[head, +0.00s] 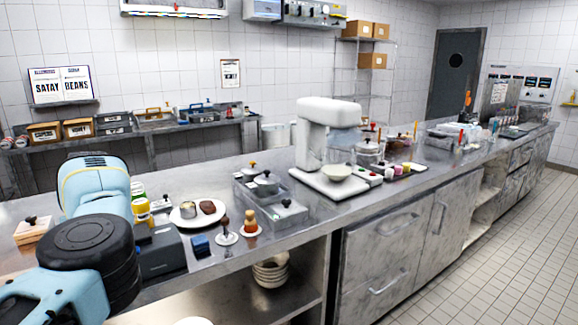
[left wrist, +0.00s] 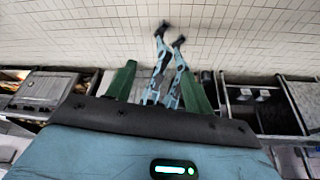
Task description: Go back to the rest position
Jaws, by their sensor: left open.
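My left arm comes in from the left in the head view, its light-blue links and black joint raised over the near left end of the counter (head: 215,262). Its fingers cannot be made out in the head view. In the left wrist view my left gripper (left wrist: 158,66) shows two green fingers, spread apart. No object is clearly held between them. Slim blue-and-black links show beyond the fingers against a pale tiled surface. My right gripper is in neither view.
Near my left arm stand a white plate (head: 182,220) with a can and a brown piece, a yellow bottle (head: 142,208), a dark box (head: 160,252) and a blue block (head: 200,243). A white mixer (head: 310,140) stands farther along. The tiled floor (head: 480,270) at right is clear.

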